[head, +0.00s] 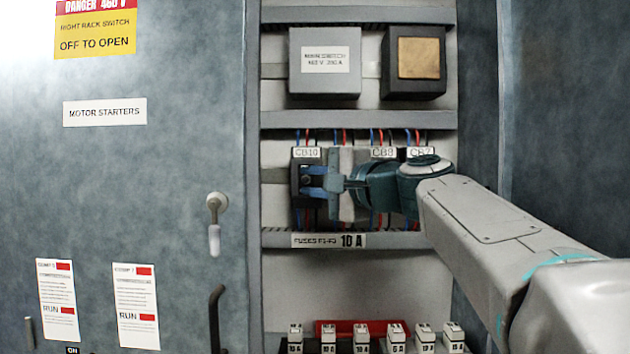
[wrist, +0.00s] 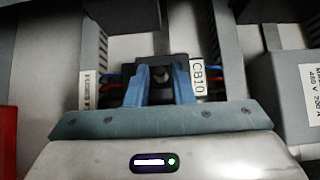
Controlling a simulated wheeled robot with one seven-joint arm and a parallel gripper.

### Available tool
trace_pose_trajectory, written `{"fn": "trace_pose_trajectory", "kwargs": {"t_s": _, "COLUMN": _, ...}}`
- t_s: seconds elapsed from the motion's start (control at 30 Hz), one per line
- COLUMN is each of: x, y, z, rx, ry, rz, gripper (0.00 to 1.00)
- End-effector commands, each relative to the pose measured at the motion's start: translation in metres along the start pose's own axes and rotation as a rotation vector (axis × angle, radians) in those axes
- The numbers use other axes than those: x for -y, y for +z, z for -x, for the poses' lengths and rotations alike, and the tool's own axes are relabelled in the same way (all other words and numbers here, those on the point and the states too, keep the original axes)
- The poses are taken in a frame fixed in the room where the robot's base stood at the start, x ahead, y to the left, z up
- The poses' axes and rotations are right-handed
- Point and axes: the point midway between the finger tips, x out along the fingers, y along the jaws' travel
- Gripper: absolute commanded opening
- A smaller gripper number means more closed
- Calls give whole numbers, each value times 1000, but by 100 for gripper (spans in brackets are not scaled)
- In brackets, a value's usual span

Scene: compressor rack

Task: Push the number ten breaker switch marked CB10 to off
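The CB10 breaker (head: 297,172) is a dark block under its white CB10 label (head: 307,152), at the left end of the breaker row. In the wrist view the breaker (wrist: 162,60) shows ahead, with the label (wrist: 198,78) beside it. My gripper (head: 312,180) is in front of the breaker; in the wrist view its two blue fingers (wrist: 161,82) stand apart, with the breaker's dark face and a small greyish switch part between them. I cannot tell whether a finger touches the switch. The lever's position is unclear, partly hidden by the fingers in the head view.
Breakers labelled CB8 (head: 383,153) and CB7 (head: 421,152) are to the right, partly behind my arm. Slotted wiring ducts run above and below the row. Fuses (head: 361,338) line up below. A grey cabinet door (head: 150,190) with a handle fills the left.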

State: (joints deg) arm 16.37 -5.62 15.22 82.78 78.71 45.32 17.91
Motion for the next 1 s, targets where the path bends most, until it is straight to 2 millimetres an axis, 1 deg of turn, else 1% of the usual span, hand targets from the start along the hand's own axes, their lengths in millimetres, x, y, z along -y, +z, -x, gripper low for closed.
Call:
{"fn": "trace_pose_trajectory", "kwargs": {"t_s": 0.03, "x": 0, "y": 0, "z": 0, "rx": 0, "ry": 0, "rz": 0, "gripper": 6}}
{"fn": "trace_pose_trajectory", "kwargs": {"t_s": 0.07, "x": 0, "y": 0, "z": 0, "rx": 0, "ry": 0, "rz": 0, "gripper": 0}}
{"fn": "trace_pose_trajectory", "kwargs": {"t_s": 0.23, "x": 0, "y": 0, "z": 0, "rx": 0, "ry": -1, "rz": 1, "gripper": 0}}
{"fn": "trace_pose_trajectory", "kwargs": {"t_s": 0.37, "x": -5, "y": 0, "z": 0, "rx": 1, "ry": -12, "rz": 12, "gripper": 0}}
{"fn": "trace_pose_trajectory", "kwargs": {"t_s": 1.0, "x": -16, "y": -1, "z": -1, "rx": 2, "ry": -158, "rz": 158, "gripper": 0}}
